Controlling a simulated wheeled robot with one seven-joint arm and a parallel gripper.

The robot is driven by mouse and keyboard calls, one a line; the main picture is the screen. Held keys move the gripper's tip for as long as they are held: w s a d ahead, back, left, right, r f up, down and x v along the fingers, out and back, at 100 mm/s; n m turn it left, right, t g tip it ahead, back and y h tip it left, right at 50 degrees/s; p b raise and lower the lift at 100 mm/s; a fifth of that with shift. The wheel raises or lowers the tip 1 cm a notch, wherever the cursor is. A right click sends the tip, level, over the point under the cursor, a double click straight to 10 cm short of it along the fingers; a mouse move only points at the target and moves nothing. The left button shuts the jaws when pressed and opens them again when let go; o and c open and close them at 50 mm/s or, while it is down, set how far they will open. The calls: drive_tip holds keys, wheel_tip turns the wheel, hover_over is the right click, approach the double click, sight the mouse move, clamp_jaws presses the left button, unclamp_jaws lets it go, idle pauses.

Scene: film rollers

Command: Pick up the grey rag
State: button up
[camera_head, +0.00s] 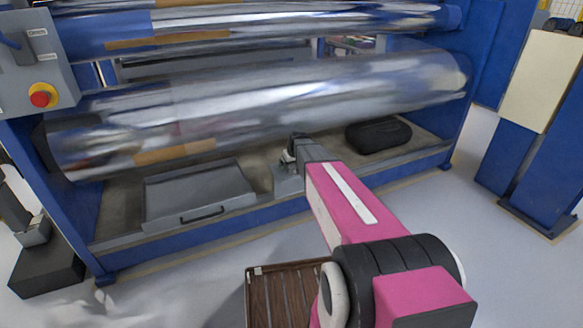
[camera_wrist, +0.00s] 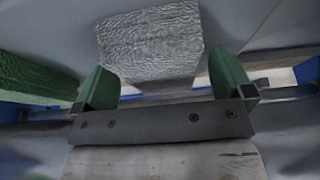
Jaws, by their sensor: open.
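The grey rag (camera_wrist: 150,40) is a light grey, wrinkled, roughly rectangular piece at the upper middle of the wrist view. My gripper (camera_wrist: 160,66) is open, with one green finger to the left of the rag's near end and one to its right. I see no finger closed on the rag, and I cannot tell how far below or ahead of the fingertips it lies. In the head view my pink arm reaches to the machine's lower shelf, below the large roller. My gripper is small there, and I cannot make out the rag for sure.
A green textured thing (camera_wrist: 35,78) lies left of my gripper. The big shiny roller (camera_head: 270,110) hangs close above the shelf. A grey lidded box (camera_head: 198,194) is on the shelf to the left, a black case (camera_head: 378,135) to the right. A brown slatted crate (camera_head: 283,295) stands in front.

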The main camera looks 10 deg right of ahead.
drive_tip(key=shift+f, duration=0.2)
drive_tip(key=c, duration=1)
drive_tip(key=shift+r, duration=0.1)
drive_tip(key=shift+r, duration=0.45)
drive_tip(key=r, duration=0.4)
drive_tip(key=shift+s+a, duration=0.25)
drive_tip(key=s+a+r, duration=0.5)
drive_tip(key=a+r, duration=0.1)
drive_tip(key=a, duration=0.3)
drive_tip(key=shift+s+a+r, duration=0.15)
drive_tip(key=shift+s+a, duration=0.1)
drive_tip(key=shift+o, duration=0.4)
